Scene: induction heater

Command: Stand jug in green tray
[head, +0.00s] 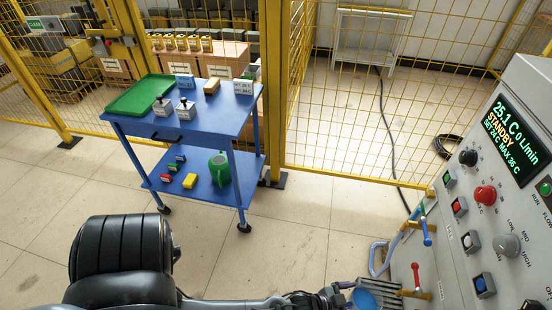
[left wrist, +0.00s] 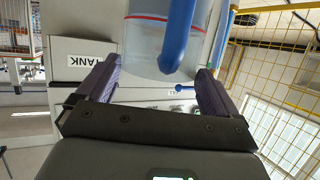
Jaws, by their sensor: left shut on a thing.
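The clear jug (left wrist: 142,45) has a red line near its edge and a blue handle (left wrist: 177,35). In the left wrist view it lies between the purple fingers of my left gripper (left wrist: 155,78), which is shut on it. The green tray (head: 140,94) lies flat and empty on the left of the blue cart's top, far from the gripper. My right gripper is out of view.
The blue cart (head: 190,128) also carries small weights (head: 186,107), a blue box, a tan block and label cards. The control panel (head: 470,230) with levers and a pipe is close right. Yellow mesh fencing stands behind; open floor lies between.

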